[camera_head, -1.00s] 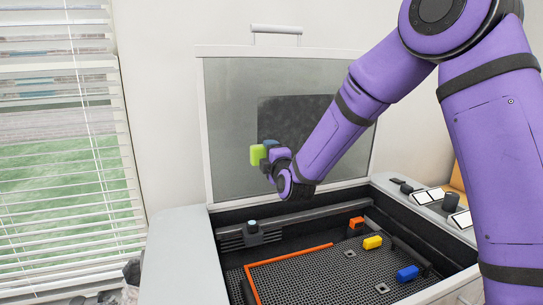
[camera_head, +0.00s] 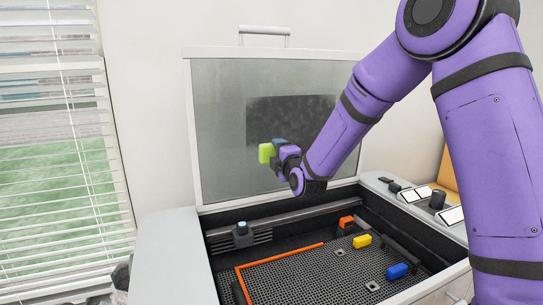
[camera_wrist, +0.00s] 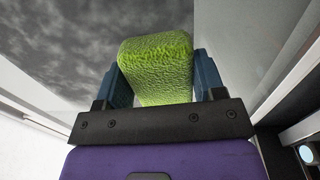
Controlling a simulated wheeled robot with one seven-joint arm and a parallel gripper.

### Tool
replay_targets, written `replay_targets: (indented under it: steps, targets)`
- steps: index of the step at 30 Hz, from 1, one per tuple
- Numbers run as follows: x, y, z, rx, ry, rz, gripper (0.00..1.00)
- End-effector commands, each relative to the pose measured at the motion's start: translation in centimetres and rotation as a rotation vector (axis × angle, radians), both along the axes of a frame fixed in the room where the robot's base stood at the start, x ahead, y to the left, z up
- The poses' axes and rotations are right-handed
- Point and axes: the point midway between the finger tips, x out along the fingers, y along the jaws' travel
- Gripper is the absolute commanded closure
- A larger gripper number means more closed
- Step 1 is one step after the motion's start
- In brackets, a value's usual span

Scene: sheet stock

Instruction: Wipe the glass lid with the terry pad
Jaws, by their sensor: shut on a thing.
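The glass lid (camera_head: 222,135) stands raised at the back of the machine, with a pale frame and a handle on top. A dark, mottled rectangular patch (camera_head: 315,108) shows on the glass, right of centre. My gripper (camera_head: 274,152) is in front of the lid, just below the patch's left part. It is shut on the green terry pad (camera_head: 265,153). In the wrist view the fuzzy pad (camera_wrist: 155,62) sits between the two blue fingers, with grey mottled glass (camera_wrist: 60,45) behind it. I cannot tell whether the pad touches the glass.
Below the lid is the open machine bed with a dark honeycomb grid (camera_head: 310,275). A window with blinds (camera_head: 55,150) is at left.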

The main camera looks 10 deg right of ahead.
Motion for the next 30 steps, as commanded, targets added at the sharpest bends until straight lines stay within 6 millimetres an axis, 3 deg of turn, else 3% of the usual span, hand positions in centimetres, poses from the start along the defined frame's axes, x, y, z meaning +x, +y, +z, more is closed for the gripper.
replay_targets:
  steps: [30]
  targets:
    - [1.6, -7.8, 0.0, 0.000, -0.001, -0.002, 0.60]
